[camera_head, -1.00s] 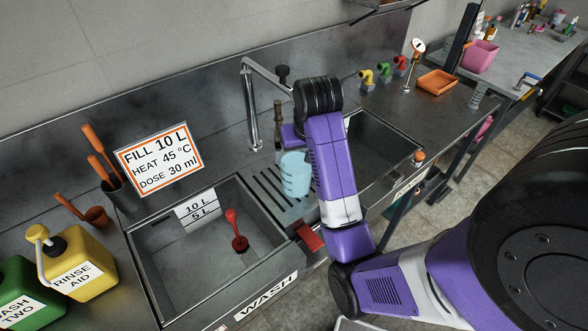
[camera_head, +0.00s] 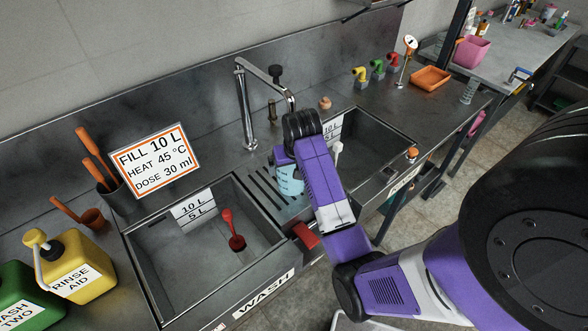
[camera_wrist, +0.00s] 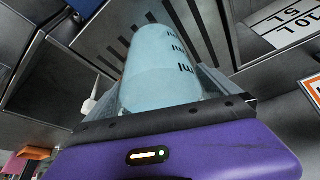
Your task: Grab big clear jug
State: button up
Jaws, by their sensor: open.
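The big clear jug (camera_head: 288,182), pale blue with dark marks, stands on the ridged drainboard between the two sinks. My arm hides much of it in the head view. In the wrist view the jug (camera_wrist: 163,68) fills the space in front of my gripper (camera_wrist: 165,88). The grey fingers show low on either side of it, spread apart, with the jug between them. I cannot tell whether either finger touches it.
The wash sink (camera_head: 135,250) holds a red plug tool (camera_head: 236,240). The other sink (camera_head: 385,140) lies to the right. A tall faucet (camera_head: 243,105) rises behind the jug. An instruction sign (camera_head: 153,160) and a yellow rinse aid jug (camera_head: 75,265) stand left.

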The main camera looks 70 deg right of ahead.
jog(key=shift+f, duration=0.15)
jog(key=c, duration=1.8)
jog(key=shift+d, duration=0.1)
jog(key=shift+c, duration=0.5)
jog(key=shift+r, duration=0.3)
